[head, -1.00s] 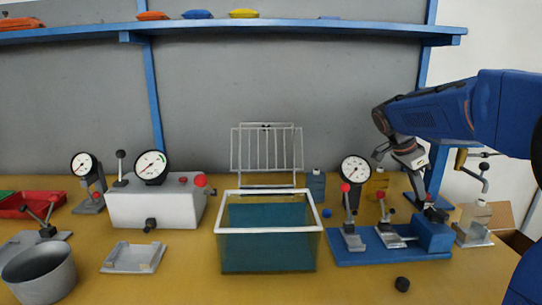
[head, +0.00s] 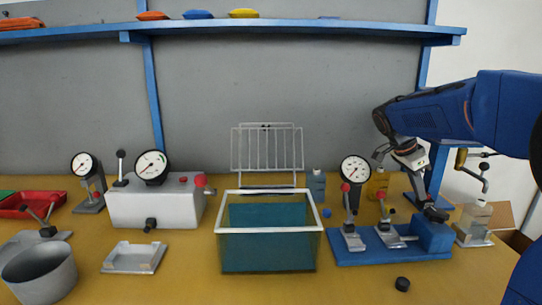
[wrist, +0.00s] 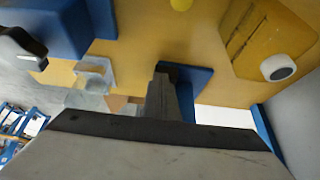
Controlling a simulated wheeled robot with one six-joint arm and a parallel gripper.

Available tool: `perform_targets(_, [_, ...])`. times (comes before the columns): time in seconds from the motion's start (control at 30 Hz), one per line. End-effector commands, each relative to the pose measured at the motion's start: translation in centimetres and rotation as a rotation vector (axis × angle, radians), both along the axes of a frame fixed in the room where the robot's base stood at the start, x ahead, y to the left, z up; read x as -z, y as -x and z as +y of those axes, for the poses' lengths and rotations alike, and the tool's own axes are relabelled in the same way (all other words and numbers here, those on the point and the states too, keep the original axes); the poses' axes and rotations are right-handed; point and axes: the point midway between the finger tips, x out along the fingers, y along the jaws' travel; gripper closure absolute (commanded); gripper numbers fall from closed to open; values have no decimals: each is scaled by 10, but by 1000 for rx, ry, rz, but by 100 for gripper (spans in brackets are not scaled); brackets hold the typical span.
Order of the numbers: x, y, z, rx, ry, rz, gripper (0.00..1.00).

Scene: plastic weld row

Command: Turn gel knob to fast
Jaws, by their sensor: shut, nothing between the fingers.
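No knob in view carries a label I can read, so I cannot tell which one is the gel knob. A dark knob (head: 151,225) sits on the front of the white box (head: 130,207) with a dial.
A white-rimmed tank (head: 268,231) stands mid-table with a wire rack (head: 267,147) behind. A blue fixture base (head: 375,258) carries levers and clamps. A grey bucket (head: 40,274) stands front left. A shelf (head: 250,26) runs above. The front right table is mostly clear.

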Motion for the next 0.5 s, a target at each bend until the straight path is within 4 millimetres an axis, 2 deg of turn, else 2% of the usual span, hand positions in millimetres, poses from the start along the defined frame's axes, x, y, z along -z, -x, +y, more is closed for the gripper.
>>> perform_targets(0.5, [0, -8, 2, 0, 1, 0, 100])
